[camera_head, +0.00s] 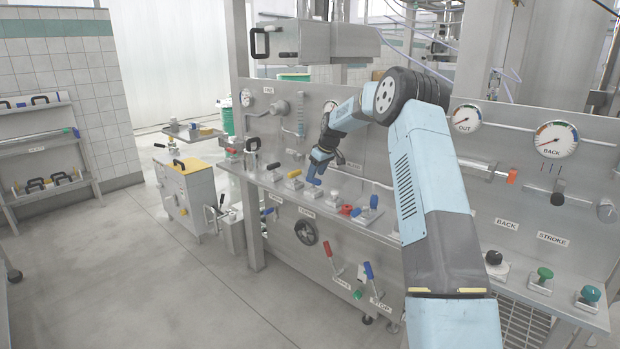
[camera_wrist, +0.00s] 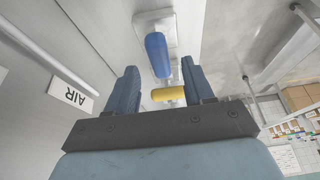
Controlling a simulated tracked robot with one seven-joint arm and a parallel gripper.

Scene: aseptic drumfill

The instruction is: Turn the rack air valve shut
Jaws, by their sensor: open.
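My gripper (camera_head: 320,160) is over the panel's valve shelf in the head view. Its two dark blue fingers stand apart, open and empty, in the wrist view (camera_wrist: 160,66). A blue valve handle (camera_wrist: 157,54) on a pale metal mount shows between and beyond the fingertips. A yellow handle (camera_wrist: 168,94) lies across the gap, nearer the palm. The AIR label (camera_wrist: 72,93) appears upside down at the left. In the head view a blue handle (camera_head: 314,181) is just below the fingers, and a yellow handle (camera_head: 294,174) is to their left. Contact cannot be told.
Another blue lever (camera_head: 374,201) and a red knob (camera_head: 346,210) stand to the right on the shelf. A black handwheel (camera_head: 306,232) sits below. Gauges and a pipe are on the panel behind. The floor (camera_head: 130,270) at the left is clear.

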